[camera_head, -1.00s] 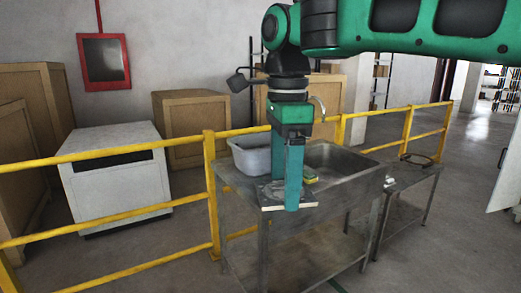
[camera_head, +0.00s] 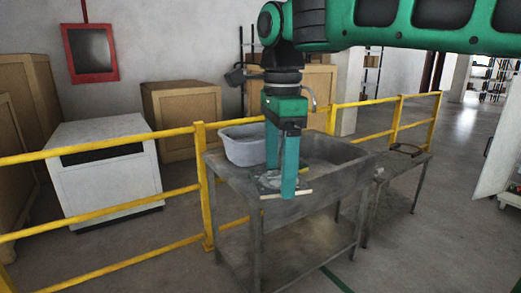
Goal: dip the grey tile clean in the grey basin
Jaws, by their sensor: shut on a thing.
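My gripper (camera_head: 282,188) points straight down over the near left part of the metal sink bench. Its two green fingers are shut on the grey tile (camera_head: 268,182), which lies about flat between them and shows a pale front edge. The fingers hide part of the tile, and I cannot tell how clean it is or whether it touches the bench top. The grey basin (camera_head: 240,148) stands on the bench behind and left of the gripper. Its right end is partly hidden by the fingers, and its inside is hardly visible.
The metal bench (camera_head: 228,185) has a sunken sink (camera_head: 330,150) right of the gripper. A yellow railing (camera_head: 205,165) runs behind the bench. A smaller metal table (camera_head: 405,160) stands at the right. A white cabinet (camera_head: 105,180) and wooden crates (camera_head: 182,108) are beyond the railing.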

